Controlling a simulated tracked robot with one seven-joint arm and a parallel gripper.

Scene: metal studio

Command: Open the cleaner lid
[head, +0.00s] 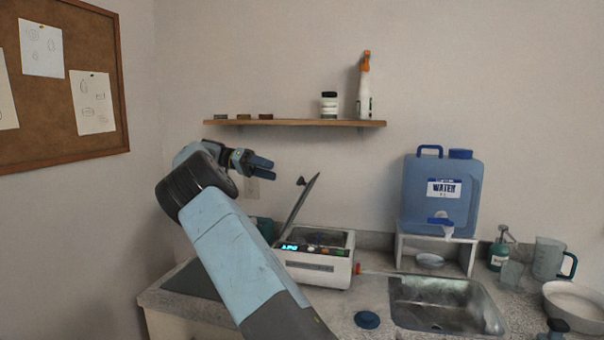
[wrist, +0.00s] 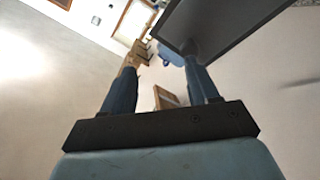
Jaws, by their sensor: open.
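The cleaner (head: 318,270) is a white box with a lit display, standing on the counter left of the sink. Its dark lid (head: 298,208) is raised steeply from the left side of the box, with a small knob near its top edge. The dark interior shows. My gripper (head: 268,167) is open and empty, up and to the left of the lid's top. In the wrist view my gripper (wrist: 160,68) has its fingers apart, and the dark lid panel (wrist: 235,28) is at the upper right, close to the right finger. I cannot tell whether they touch.
A wooden shelf (head: 300,123) with bottles is on the wall above. A blue water container (head: 442,190) stands on a white stand to the right, behind the metal sink (head: 440,300). A round dark-blue piece (head: 367,320) lies in front of the cleaner.

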